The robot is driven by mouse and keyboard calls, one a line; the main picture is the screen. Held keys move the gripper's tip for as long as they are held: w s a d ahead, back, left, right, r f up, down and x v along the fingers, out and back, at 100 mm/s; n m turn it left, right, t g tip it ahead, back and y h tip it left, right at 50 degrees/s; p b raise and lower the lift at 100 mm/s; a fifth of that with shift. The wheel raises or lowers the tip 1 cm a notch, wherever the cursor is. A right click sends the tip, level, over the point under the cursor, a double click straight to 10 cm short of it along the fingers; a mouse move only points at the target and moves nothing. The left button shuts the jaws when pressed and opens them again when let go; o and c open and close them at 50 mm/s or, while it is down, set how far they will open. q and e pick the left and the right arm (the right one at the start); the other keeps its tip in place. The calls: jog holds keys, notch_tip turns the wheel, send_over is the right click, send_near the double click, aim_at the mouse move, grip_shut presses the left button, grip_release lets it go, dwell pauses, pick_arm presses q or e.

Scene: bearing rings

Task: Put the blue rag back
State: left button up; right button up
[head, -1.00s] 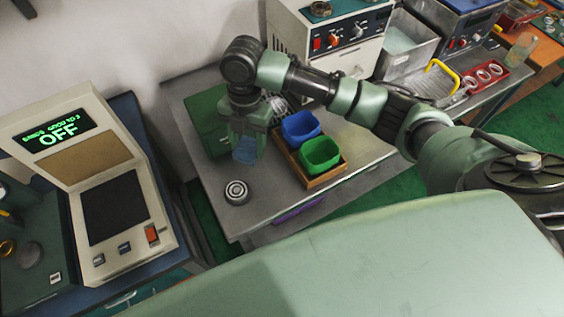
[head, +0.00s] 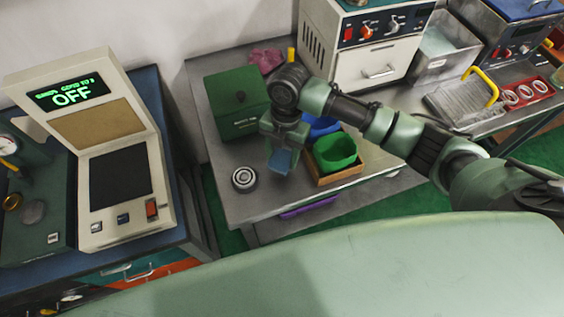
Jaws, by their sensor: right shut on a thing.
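The blue rag (head: 282,161) hangs from my right gripper (head: 283,150), which is shut on it. The gripper points down over the grey metal table, just left of the wooden tray (head: 337,178). The tray holds a blue bin (head: 318,127), partly hidden behind my wrist, and a green bin (head: 335,152). Whether the rag touches the table or the tray edge, I cannot tell. My left gripper is out of view.
A bearing ring (head: 244,179) lies on the table, left of the rag. A green box (head: 236,103) stands behind, with a pink cloth (head: 265,60) beyond it. A purple item (head: 307,206) lies below the tabletop. The front left tabletop is mostly clear.

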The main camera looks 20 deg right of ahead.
aim_at(282, 166)
jog(key=shift+f, duration=2.65)
jog(key=shift+f, duration=0.15)
jog(key=o, duration=1.2)
jog(key=r, duration=0.4)
jog(key=w+r, duration=0.1)
jog(key=r, duration=0.3)
jog(key=d+r+b, duration=0.1)
jog(key=r, duration=0.3)
jog(key=shift+w+d+r, duration=0.1)
jog(key=shift+w+r, duration=0.05)
